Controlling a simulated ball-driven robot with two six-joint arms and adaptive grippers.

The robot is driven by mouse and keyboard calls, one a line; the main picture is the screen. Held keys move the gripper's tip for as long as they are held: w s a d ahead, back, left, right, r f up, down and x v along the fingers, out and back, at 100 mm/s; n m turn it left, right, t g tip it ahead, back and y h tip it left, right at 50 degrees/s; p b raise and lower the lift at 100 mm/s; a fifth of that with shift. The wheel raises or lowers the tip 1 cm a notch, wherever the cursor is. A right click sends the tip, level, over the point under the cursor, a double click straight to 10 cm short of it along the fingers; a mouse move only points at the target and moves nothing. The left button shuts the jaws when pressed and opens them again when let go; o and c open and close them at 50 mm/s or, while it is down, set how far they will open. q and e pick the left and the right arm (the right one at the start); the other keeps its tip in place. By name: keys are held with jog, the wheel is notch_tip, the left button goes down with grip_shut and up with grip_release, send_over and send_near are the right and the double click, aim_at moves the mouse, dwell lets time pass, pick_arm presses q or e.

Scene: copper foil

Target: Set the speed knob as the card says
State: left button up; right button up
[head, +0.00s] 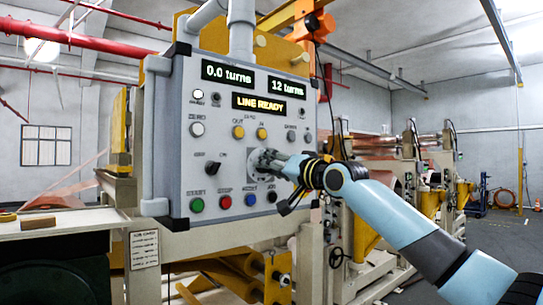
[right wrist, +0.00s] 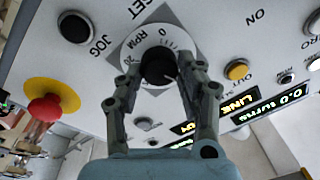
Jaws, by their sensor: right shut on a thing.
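The speed knob (right wrist: 158,64) is black and sits on a round white dial (right wrist: 150,42) marked RPM and 0 in the right wrist view. My right gripper (right wrist: 161,82) has its two fingers closed on the sides of the knob. In the head view the same gripper (head: 265,163) is against the grey control panel (head: 223,122) and hides most of the knob. A white card (head: 144,249) with small print hangs below the panel at the left; I cannot read its lines. My left gripper is out of view.
The panel displays read "0.0 turns" (head: 227,73), "12 turns" (head: 286,86) and "LINE READY" (head: 268,104). Green (head: 197,205), red (head: 225,202), blue (head: 250,199) and black (head: 272,196) buttons line the bottom. A red mushroom button (right wrist: 46,107) stands out near the dial.

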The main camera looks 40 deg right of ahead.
jog(key=shift+m+h+p, duration=0.3)
jog(key=shift+m+p, duration=1.7)
jog(key=shift+p, duration=0.1)
jog(key=o, duration=1.2)
jog(key=shift+c, duration=0.2)
jog(key=shift+s, duration=0.1)
jog(key=s, duration=0.7)
jog(key=shift+s+d+f, duration=0.15)
jog(key=shift+d+f, duration=0.1)
jog(key=shift+f, duration=0.15)
